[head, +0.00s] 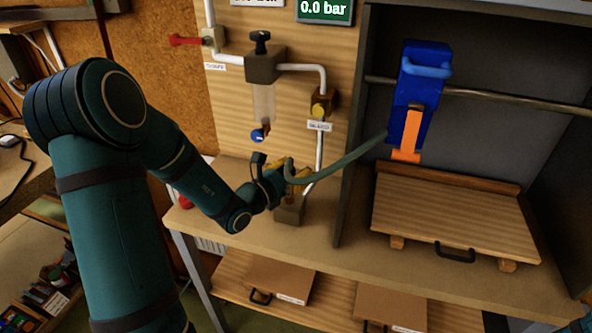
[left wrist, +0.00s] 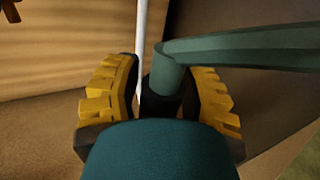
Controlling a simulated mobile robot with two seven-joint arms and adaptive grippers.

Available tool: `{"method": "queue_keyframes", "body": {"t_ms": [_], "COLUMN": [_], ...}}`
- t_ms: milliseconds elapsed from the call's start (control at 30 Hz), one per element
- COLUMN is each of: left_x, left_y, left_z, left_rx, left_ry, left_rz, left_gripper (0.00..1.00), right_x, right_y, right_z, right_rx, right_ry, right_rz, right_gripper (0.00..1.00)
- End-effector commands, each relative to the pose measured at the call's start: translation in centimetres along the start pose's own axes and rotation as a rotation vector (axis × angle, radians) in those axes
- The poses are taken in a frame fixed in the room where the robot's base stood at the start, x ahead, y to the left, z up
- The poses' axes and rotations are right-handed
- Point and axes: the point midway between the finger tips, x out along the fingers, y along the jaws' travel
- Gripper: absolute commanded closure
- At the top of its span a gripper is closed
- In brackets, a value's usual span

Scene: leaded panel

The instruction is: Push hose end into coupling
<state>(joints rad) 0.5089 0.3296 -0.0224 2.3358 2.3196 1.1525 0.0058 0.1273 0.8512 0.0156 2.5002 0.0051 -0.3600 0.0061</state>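The grey-green hose (head: 340,162) runs from the blue tool at the right down to my left gripper (head: 288,181). In the left wrist view, the gripper's yellow fingers (left wrist: 165,98) stand either side of the hose's dark end collar (left wrist: 160,104) and appear shut on it. The hose (left wrist: 240,48) bends off to the right above them. A brown block (head: 290,211), which may hold the coupling, sits on the bench just below the gripper. The gripper hides its top, so I cannot tell whether hose end and block touch. My right gripper is out of view.
A white pipe (head: 319,150) with a brass-coloured valve runs down the wooden panel behind the gripper. The blue tool (head: 415,105) with an orange part hangs in the cabinet at right, above a wooden board (head: 450,215). A gauge (head: 324,10) reads 0.0 bar. The bench front (head: 270,230) is clear.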

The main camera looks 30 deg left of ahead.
Motion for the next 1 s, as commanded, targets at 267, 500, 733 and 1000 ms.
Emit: {"method": "queue_keyframes", "body": {"t_ms": [267,500,733,1000], "left_x": [-0.8,-4.5,-7.1,-7.5], "left_y": [0.0,0.1,0.0,0.0], "left_z": [-0.1,0.0,0.0,0.0], "left_rx": [-0.001,0.001,0.001,0.0], "left_ry": [0.002,0.001,0.001,0.0], "left_rz": [0.001,0.003,0.001,0.0], "left_gripper": [0.6,0.6,0.6,0.6], "right_x": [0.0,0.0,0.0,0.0], "right_y": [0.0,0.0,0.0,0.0], "right_z": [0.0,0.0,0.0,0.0], "right_rx": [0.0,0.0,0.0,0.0], "right_ry": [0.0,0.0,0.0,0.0], "right_rz": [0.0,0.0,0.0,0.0], "right_gripper": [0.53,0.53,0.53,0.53]}}
